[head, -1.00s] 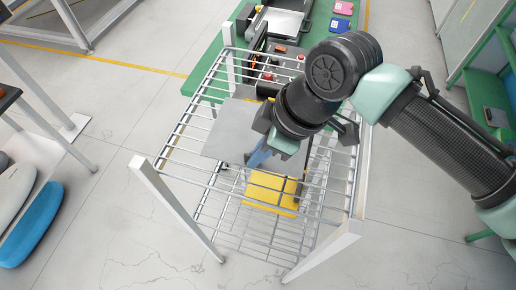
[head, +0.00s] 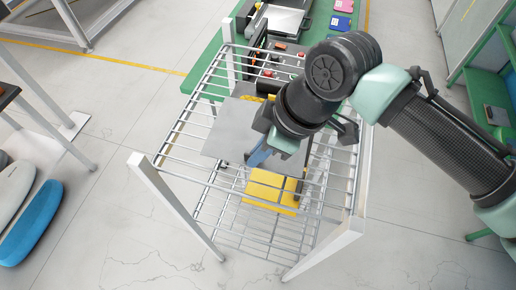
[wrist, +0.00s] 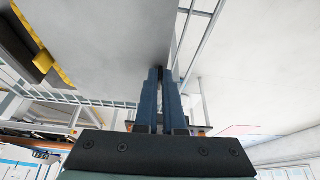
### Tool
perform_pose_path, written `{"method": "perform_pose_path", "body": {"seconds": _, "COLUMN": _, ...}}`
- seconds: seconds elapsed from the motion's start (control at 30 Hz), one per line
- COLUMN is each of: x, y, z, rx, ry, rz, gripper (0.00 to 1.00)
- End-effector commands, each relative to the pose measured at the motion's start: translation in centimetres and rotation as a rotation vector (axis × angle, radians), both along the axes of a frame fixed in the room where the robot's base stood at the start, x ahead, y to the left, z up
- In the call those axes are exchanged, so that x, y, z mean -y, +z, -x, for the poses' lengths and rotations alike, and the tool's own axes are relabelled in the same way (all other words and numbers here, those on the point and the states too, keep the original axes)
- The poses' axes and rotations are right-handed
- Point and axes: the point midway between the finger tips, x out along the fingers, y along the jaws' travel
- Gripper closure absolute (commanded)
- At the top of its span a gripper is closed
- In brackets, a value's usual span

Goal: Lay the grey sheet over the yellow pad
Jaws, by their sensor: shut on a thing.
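The grey sheet (head: 229,128) is a flat panel at the wire rack's upper level in the head view. My gripper (head: 259,157) is at the sheet's near right edge, with its blue fingers close together on it. In the wrist view the fingers (wrist: 160,85) meet at the edge of the sheet (wrist: 115,30), which fills the upper middle. The yellow pad (head: 266,187) shows nearer than the sheet, behind rack wires, with a dark strip across its right part. I cannot tell its exact height. My arm hides the sheet's right side.
The white-posted wire rack (head: 150,185) surrounds the work area. A green table (head: 200,84) with tools stands behind it. A small yellow piece (head: 252,98) shows past the sheet's far edge; a yellow-edged thing (wrist: 40,60) is in the wrist view.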

Motion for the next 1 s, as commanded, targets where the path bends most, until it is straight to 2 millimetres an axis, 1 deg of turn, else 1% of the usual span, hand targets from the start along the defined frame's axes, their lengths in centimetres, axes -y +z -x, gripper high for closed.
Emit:
{"method": "perform_pose_path", "body": {"seconds": 0.63, "x": 0.0, "y": -0.54, "z": -0.03, "rx": 0.001, "ry": 0.0, "rz": -0.001, "gripper": 1.0}}
{"method": "perform_pose_path", "body": {"seconds": 0.7, "x": 0.01, "y": -0.52, "z": -0.03, "rx": 0.001, "ry": 0.0, "rz": 0.0, "gripper": 0.85}}
{"method": "perform_pose_path", "body": {"seconds": 0.83, "x": 0.01, "y": -0.52, "z": -0.02, "rx": 0.001, "ry": 0.0, "rz": 0.0, "gripper": 0.61}}
{"method": "perform_pose_path", "body": {"seconds": 0.87, "x": 0.01, "y": -0.52, "z": -0.03, "rx": 0.001, "ry": 0.0, "rz": 0.0, "gripper": 0.59}}
{"method": "perform_pose_path", "body": {"seconds": 1.0, "x": 0.01, "y": -0.52, "z": -0.02, "rx": 0.001, "ry": 0.0, "rz": 0.0, "gripper": 0.59}}
